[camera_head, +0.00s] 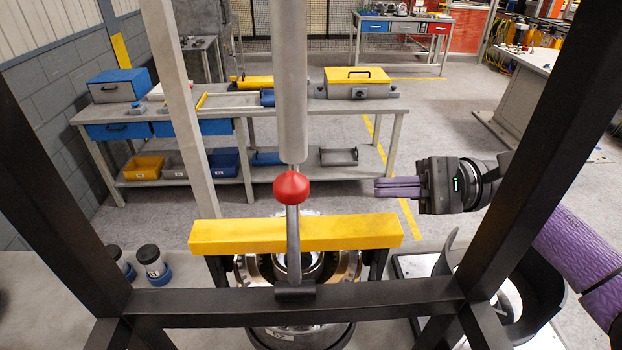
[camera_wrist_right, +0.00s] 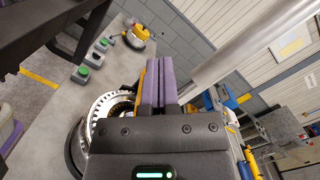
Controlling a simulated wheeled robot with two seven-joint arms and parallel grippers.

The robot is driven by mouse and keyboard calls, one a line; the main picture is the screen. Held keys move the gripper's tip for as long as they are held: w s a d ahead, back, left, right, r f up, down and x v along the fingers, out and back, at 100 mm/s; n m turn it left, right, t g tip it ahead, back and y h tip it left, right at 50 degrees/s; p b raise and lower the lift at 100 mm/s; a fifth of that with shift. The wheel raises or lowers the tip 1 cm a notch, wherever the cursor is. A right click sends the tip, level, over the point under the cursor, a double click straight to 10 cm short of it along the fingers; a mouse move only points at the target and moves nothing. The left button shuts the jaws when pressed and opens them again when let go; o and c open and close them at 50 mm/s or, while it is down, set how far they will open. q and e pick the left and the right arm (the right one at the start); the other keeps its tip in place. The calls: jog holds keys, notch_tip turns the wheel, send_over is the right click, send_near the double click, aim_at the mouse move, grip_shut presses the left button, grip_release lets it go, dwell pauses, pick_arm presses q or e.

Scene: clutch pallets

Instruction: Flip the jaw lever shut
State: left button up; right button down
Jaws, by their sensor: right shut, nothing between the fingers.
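The jaw lever (camera_head: 293,232) is a grey rod with a red knob (camera_head: 291,187); it stands up from a dark pivot at the front of the frame. Behind it runs a yellow bar (camera_head: 345,234) over a round metal clutch (camera_head: 345,266). My right gripper (camera_head: 378,187) is shut and empty, its purple fingers pointing left, to the right of the knob at about its height and apart from it. In the right wrist view the shut fingers (camera_wrist_right: 158,82) hide part of the clutch (camera_wrist_right: 100,118). The lever cannot be made out there. My left gripper is out of view.
Dark frame beams (camera_head: 380,301) cross in front of the clutch and rise at both sides. A thick grey vertical cylinder (camera_head: 289,80) hangs above the knob. Small canisters (camera_head: 153,265) stand at left. A workbench (camera_head: 300,105) stands behind, beyond open floor.

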aim_at(293, 234)
jog(key=s+a+r+p, duration=0.3)
jog(key=s+a+p, duration=0.1)
jog(key=a+p, duration=0.4)
jog(key=shift+a+r+p, duration=0.3)
jog(key=shift+a, duration=0.45)
